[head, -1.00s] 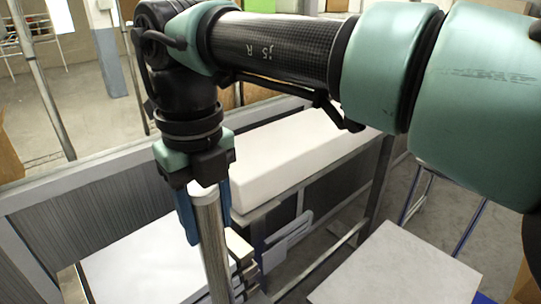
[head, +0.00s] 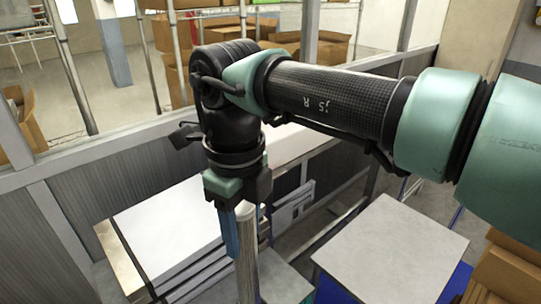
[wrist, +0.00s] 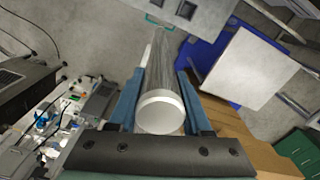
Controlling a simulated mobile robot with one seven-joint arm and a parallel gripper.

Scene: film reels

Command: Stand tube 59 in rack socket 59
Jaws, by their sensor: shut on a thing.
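My gripper (head: 236,232) points down with its blue fingers shut on a long grey tube with a pale end cap (head: 247,262). In the head view the tube hangs upright below the gripper, and its lower end runs out of the picture. In the wrist view my gripper (wrist: 162,76) has a finger on each side of the tube (wrist: 160,112), whose round white end faces the camera. No number is readable on the tube. I cannot make out the rack or socket 59 in either view.
A white-topped stack (head: 165,222) stands left of the tube. A pale square tabletop (head: 390,248) is to the right, with cardboard boxes (head: 505,270) beyond it. A low partition (head: 60,215) runs behind. The wrist view shows a cluttered bench (wrist: 65,125) at left.

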